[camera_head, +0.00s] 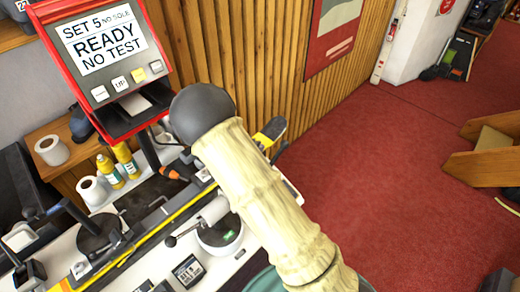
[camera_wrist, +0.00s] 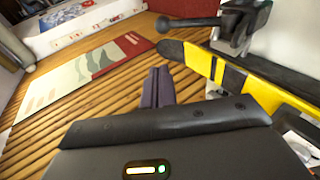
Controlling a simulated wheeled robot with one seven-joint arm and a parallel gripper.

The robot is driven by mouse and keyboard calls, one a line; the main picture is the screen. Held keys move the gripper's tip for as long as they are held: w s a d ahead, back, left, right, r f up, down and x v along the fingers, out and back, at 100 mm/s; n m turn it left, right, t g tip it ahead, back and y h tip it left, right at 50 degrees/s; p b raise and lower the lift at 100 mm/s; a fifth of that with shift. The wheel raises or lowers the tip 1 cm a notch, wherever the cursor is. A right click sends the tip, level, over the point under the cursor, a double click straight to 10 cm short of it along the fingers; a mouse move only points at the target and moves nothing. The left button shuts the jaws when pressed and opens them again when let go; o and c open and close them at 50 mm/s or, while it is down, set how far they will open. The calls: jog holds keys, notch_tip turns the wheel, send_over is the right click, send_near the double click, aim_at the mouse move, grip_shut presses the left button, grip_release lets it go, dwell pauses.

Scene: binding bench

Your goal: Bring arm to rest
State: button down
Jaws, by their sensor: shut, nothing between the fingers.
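My arm (camera_head: 265,205), in a pale ribbed sleeve, reaches from the bottom edge up over the bench in the head view and ends at a dark round joint (camera_head: 202,112). My gripper is hidden in that view. In the wrist view my gripper (camera_wrist: 158,86) shows as two dark purple fingers lying together, shut and empty. The fingers point toward the slatted wood wall (camera_wrist: 90,90) and touch nothing that I can see. A yellow and black ski-like bar (camera_wrist: 255,95) lies to their right, apart from them.
The bench (camera_head: 60,255) holds a red-framed sign machine (camera_head: 105,60), yellow bottles (camera_head: 125,160), paper rolls (camera_head: 92,190) and clamps (camera_head: 95,230). Red carpet floor (camera_head: 390,180) is open at right, with a wooden bench (camera_head: 490,150).

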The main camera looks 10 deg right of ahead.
dwell(0.4)
jog(key=s+d+r+m+g+y+b, duration=0.1)
jog(key=s+d+r+m+g+y, duration=0.1)
jog(key=s, duration=0.6)
jog(key=s+d+r+m+g+y+b, duration=0.1)
jog(key=s+d+r+m+g+y, duration=0.1)
jog(key=s, duration=0.6)
jog(key=s+d+r+m+g+y, duration=0.2)
jog(key=s+d+r+m+y, duration=0.1)
jog(key=s, duration=0.4)
notch_tip(320, 180, up, 2)
jog(key=shift+s+d+r+m+g+y+b, duration=0.15)
jog(key=shift+s+d+m+g+y+b, duration=0.25)
jog(key=shift+d+m, duration=0.55)
jog(key=shift+a, duration=0.15)
